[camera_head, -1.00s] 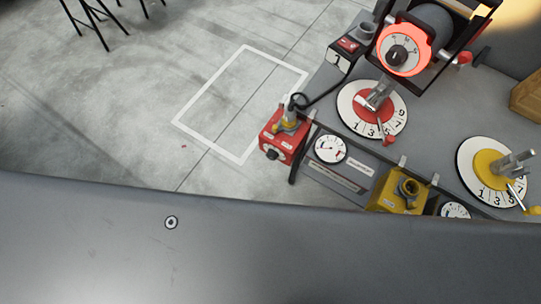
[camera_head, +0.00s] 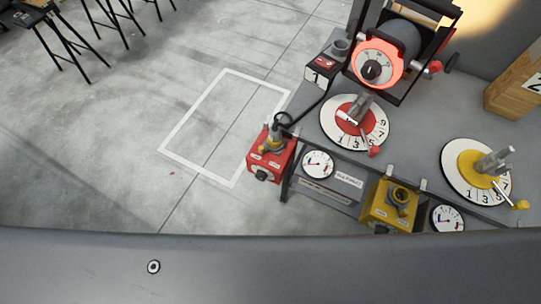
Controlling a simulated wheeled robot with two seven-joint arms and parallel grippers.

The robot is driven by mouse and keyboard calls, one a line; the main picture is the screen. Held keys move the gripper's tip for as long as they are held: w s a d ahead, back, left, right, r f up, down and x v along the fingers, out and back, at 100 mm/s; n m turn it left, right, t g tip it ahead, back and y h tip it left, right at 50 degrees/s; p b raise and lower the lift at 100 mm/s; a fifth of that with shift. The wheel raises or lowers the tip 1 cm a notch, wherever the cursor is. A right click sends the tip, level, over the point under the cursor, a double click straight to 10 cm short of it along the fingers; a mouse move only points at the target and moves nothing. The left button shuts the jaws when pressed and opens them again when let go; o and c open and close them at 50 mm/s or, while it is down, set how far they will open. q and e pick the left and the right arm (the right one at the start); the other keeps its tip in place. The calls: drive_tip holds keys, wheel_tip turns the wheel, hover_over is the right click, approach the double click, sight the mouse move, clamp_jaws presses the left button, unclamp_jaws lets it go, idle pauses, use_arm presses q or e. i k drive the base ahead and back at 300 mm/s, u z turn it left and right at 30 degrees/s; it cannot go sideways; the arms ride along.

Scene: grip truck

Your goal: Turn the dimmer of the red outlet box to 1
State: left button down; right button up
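The red outlet box (camera_head: 271,158) hangs at the left end of the grey bench, with a plug and black cable in its top. Its dark dimmer knob (camera_head: 262,174) is on the front face; its setting is too small to read. A round white gauge (camera_head: 318,164) with a needle is just right of the box. A red dial disc (camera_head: 355,123) with a numbered white ring and a red-tipped lever lies on the bench above. Neither of my grippers is in view.
A yellow outlet box (camera_head: 391,205), its gauge (camera_head: 447,218) and a yellow dial (camera_head: 477,170) are to the right. A lamp with a red ring (camera_head: 378,63) stands at the back. A wooden crate (camera_head: 515,92) is far right. Floor left of the bench is open, with a white outlined rectangle (camera_head: 172,152).

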sight(259, 175)
drive_tip(key=u, duration=1.6)
drive_tip(key=k, duration=1)
drive_tip(key=z, duration=1.15)
drive_tip(key=i, duration=0.5)
